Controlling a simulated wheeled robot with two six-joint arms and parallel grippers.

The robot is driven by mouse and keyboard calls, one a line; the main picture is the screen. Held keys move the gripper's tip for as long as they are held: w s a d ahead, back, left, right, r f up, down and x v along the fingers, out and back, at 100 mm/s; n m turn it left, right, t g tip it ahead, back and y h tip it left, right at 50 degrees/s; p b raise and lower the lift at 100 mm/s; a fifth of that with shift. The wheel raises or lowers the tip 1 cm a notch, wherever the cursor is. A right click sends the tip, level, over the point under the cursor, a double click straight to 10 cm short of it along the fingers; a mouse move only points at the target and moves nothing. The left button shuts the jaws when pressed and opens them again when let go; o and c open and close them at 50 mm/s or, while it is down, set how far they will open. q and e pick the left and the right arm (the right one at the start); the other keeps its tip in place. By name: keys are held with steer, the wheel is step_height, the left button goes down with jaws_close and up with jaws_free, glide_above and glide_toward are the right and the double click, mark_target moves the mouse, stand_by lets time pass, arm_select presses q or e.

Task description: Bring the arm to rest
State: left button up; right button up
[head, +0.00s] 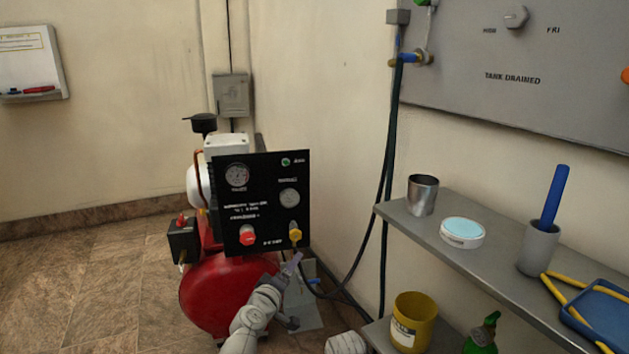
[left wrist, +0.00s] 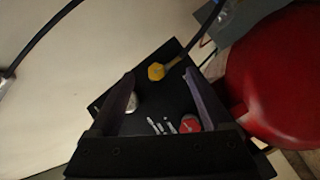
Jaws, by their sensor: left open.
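My left arm (head: 252,318) reaches up from the bottom of the head view. Its gripper (head: 291,268) is in front of the lower right part of the black panel (head: 262,205) on the red compressor (head: 222,288). In the left wrist view the gripper (left wrist: 160,76) is open, with nothing between its fingers. Beyond them are the black panel (left wrist: 172,98), a yellow fitting (left wrist: 157,71) with a dark hose, a red knob (left wrist: 190,123) and a round gauge (left wrist: 131,103). I cannot tell whether a finger touches the panel. My right gripper is not in view.
A grey shelf (head: 462,262) at right holds a metal cup (head: 422,195), a white round tub (head: 462,233), a grey holder (head: 538,248) and a blue tray (head: 603,315). A yellow pot (head: 412,322) stands lower. Dark hoses (head: 388,170) hang by the wall. Floor at left is clear.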

arm_select(q)
steer(key=s+d+f+m+g+h, duration=0.25)
steer(key=s+f+m+g, duration=0.25)
steer(key=f, duration=0.3)
steer(key=s+a+f+m+g+y, duration=0.2)
steer(key=s+a+f+g+y, duration=0.1)
steer(key=s+a+f+g, duration=0.4)
steer(key=s+a+f+m+g+y, duration=0.2)
steer(key=s+f+g+y, duration=0.15)
steer(key=s, duration=0.45)
steer(key=s+d+r+m+y+p, duration=0.2)
steer(key=s+d+r+m+p, duration=0.35)
steer(key=d+r+p, duration=0.7)
step_height(320, 180, up, 37)
steer(key=s+a+n+p, duration=0.1)
steer(key=a+n+p, duration=0.1)
steer(key=p, duration=3.5)
steer(key=shift+s+g+h+p, duration=0.15)
steer(key=shift+g+h+p, duration=0.15)
steer(key=shift+g, duration=0.05)
steer(key=shift+f, duration=0.15)
